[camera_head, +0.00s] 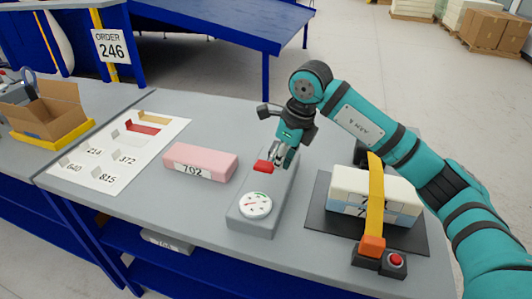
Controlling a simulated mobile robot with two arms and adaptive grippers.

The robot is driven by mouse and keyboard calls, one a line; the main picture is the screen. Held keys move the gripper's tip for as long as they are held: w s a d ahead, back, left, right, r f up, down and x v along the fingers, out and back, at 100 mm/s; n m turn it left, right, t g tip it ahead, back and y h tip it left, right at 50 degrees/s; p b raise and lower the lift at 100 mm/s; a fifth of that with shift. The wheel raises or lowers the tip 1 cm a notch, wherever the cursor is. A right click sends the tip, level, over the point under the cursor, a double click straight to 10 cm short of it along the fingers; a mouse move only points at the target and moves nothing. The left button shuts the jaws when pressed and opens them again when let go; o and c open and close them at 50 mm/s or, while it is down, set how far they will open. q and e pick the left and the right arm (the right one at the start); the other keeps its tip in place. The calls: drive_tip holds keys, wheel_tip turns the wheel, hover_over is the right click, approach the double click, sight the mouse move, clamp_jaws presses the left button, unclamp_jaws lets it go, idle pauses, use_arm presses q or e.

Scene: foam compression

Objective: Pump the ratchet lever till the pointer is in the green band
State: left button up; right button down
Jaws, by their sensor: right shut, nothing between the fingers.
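A grey ratchet unit (248,218) stands on the grey table, with a round white dial (255,205) on its front top. The dial shows a green arc near its upper edge and red marks; the pointer is too small to read for certain. A red lever end (264,166) shows behind the dial. My right gripper (280,162) is shut and empty, pointing down right beside the red lever end; I cannot tell whether they touch. The lever's lower part is hidden. My left gripper is not in view.
To the right, a cream foam stack (350,184) under a yellow strap (375,200) sits on a dark mat (313,225), with a red-button box (379,262) in front. A white sheet (110,185) and an open cardboard box (45,106) are further left.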

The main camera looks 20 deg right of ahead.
drive_tip(key=shift+s+d, duration=0.1)
drive_tip(key=shift+s, duration=0.05)
drive_tip(key=v, duration=1.2)
idle(0.5)
